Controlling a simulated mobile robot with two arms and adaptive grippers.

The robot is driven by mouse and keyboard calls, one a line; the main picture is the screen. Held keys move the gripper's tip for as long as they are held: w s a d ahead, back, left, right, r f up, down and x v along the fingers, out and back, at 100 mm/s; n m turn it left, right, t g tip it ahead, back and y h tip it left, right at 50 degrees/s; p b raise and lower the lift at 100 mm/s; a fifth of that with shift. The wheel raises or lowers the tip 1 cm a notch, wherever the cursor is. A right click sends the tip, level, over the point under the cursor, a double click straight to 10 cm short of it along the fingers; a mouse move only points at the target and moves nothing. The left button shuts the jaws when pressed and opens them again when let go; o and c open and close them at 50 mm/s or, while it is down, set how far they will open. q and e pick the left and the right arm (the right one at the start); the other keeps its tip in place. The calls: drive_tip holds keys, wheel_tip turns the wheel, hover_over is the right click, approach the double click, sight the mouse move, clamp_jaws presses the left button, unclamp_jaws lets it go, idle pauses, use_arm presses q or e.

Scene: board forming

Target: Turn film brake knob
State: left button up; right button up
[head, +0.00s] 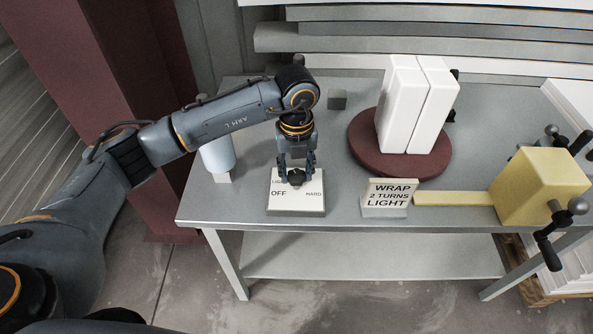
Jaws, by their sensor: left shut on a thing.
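The film brake knob (296,178) is a small black knob on a white panel (297,202) at the table's front left. The panel reads OFF at left and HARD at right, with a partly hidden label starting LI behind the gripper. My left gripper (297,180) points down over the panel, with its two fingers shut on the knob, one on each side. The fingers hide much of the knob, so its pointing direction is not clear. My right gripper is not in view.
A sign (390,197) reads WRAP 2 TURNS LIGHT. Two white blocks (416,105) stand on a dark red round turntable (366,152). A yellow box with black handles (540,187) is at right, a pale cylinder (218,157) at left. The grey table (240,205) has free room between panel and turntable.

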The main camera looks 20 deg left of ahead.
sight(296, 174)
use_arm(q)
drive_tip(key=n, duration=0.4)
drive_tip(key=shift+n, duration=0.3)
drive_tip(key=n, duration=0.3)
drive_tip(key=shift+n, duration=0.3)
drive_tip(key=n+p, duration=0.1)
drive_tip(key=n, duration=0.3)
drive_tip(key=shift+r+n, duration=0.1)
drive_tip(key=shift+n, duration=0.2)
drive_tip(key=n+p, duration=0.1)
drive_tip(key=n, duration=0.3)
drive_tip(key=shift+n, duration=0.3)
drive_tip(key=o, duration=1.2)
drive_tip(key=shift+c, duration=0.2)
wheel_tip(296, 174, up, 12)
